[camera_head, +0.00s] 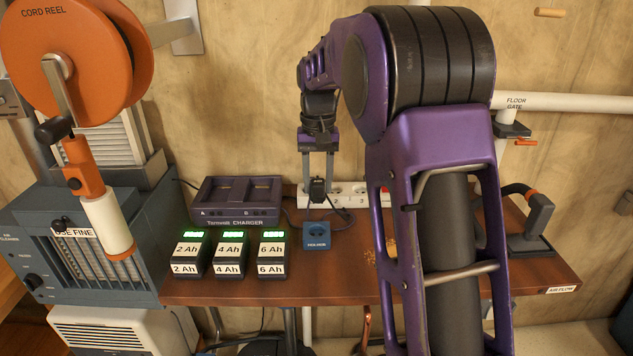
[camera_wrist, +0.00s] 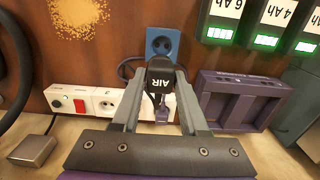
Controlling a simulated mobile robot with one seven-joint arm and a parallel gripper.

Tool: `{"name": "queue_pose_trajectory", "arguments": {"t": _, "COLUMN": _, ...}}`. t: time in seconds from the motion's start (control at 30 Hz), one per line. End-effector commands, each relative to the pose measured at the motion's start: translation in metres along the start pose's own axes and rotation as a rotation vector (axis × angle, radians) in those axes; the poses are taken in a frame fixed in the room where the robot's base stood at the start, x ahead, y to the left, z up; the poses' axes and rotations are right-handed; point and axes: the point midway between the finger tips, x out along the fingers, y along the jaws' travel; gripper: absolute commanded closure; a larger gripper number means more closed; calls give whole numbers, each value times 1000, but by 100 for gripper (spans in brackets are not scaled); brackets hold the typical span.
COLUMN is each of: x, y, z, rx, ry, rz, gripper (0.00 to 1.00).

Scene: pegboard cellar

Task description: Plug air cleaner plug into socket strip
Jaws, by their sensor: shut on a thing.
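The black air cleaner plug (camera_head: 317,188), marked AIR in the wrist view (camera_wrist: 160,82), is between the fingers of my gripper (camera_head: 318,182). My gripper is shut on it, also seen in the wrist view (camera_wrist: 160,95). The white socket strip (camera_head: 345,194) lies along the back of the bench; the plug is in front of or over its left part in the head view. The strip also shows in the wrist view (camera_wrist: 66,98), with a red switch and round sockets. I cannot tell whether the plug touches it; its pins are hidden. A purple plug (camera_wrist: 162,114) shows at the strip behind my fingers.
A blue socket block (camera_head: 316,236) stands on the bench in front of the strip. A purple charger (camera_head: 237,201) and labelled batteries (camera_head: 229,253) are to the left. The air cleaner (camera_head: 88,262) is at far left.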

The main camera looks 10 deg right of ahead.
Motion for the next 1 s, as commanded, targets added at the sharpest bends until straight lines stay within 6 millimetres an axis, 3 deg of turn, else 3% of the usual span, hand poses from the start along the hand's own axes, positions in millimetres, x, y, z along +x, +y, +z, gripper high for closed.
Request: {"name": "queue_pose_trajectory", "arguments": {"t": 1.0, "x": 4, "y": 45, "z": -57, "rx": 3, "ry": 0, "rz": 0, "gripper": 100}}
